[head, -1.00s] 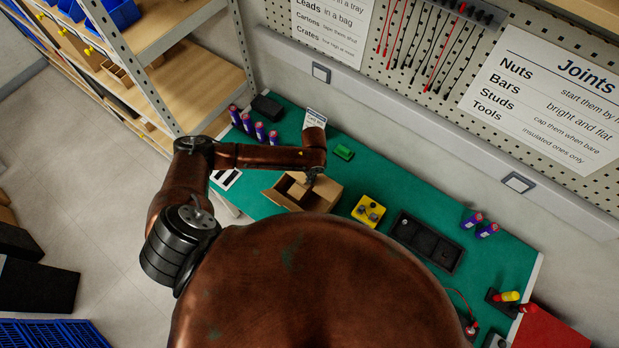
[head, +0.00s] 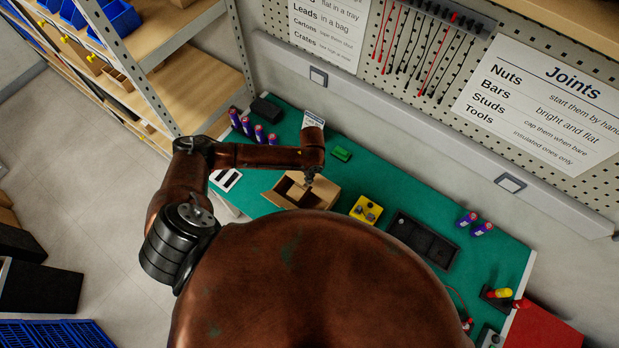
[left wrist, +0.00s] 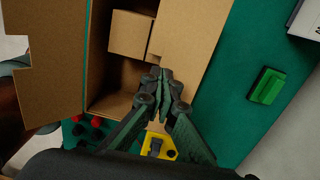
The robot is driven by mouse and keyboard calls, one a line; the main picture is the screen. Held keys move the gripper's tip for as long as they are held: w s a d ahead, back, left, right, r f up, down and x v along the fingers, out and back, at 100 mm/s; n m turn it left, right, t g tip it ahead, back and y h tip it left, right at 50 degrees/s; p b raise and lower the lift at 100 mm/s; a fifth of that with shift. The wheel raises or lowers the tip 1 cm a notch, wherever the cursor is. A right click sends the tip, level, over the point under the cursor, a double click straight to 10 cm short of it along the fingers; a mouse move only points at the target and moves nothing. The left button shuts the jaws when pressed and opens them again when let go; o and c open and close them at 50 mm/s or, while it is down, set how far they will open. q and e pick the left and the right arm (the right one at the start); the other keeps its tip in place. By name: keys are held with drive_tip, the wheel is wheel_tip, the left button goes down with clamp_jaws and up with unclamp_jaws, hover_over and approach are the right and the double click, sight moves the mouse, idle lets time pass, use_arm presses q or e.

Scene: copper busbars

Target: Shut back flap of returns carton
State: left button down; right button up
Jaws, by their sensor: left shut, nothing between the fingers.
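The returns carton (head: 272,197) stands open on the green bench mat, partly hidden by my arm and body in the head view. In the left wrist view its brown wall (left wrist: 98,50) shows, with a smaller cardboard box (left wrist: 130,33) inside. The back flap (left wrist: 207,35) is on the right in that view and stands open. The front flap (left wrist: 40,75) spreads out to the left. My left gripper (head: 310,182) is shut and empty, its fingertips over the carton's opening near the back flap; it also shows in the left wrist view (left wrist: 163,78). My right gripper is out of view.
A green block (head: 341,154) lies behind the carton. A yellow fixture (head: 366,210) and a black tray (head: 424,240) stand to its right. Several purple cylinders (head: 247,127) and a dark block (head: 266,108) are at the left end. Metal shelving (head: 165,110) rises close behind my left arm.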

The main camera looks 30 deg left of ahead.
use_arm(q)
wheel_tip(320, 180, up, 3)
drive_tip(key=shift+f+p, duration=0.1)
drive_tip(key=shift+p, duration=1.05)
wheel_tip(320, 180, up, 10)
drive_tip(key=b, duration=0.2)
drive_tip(key=shift+f, duration=0.15)
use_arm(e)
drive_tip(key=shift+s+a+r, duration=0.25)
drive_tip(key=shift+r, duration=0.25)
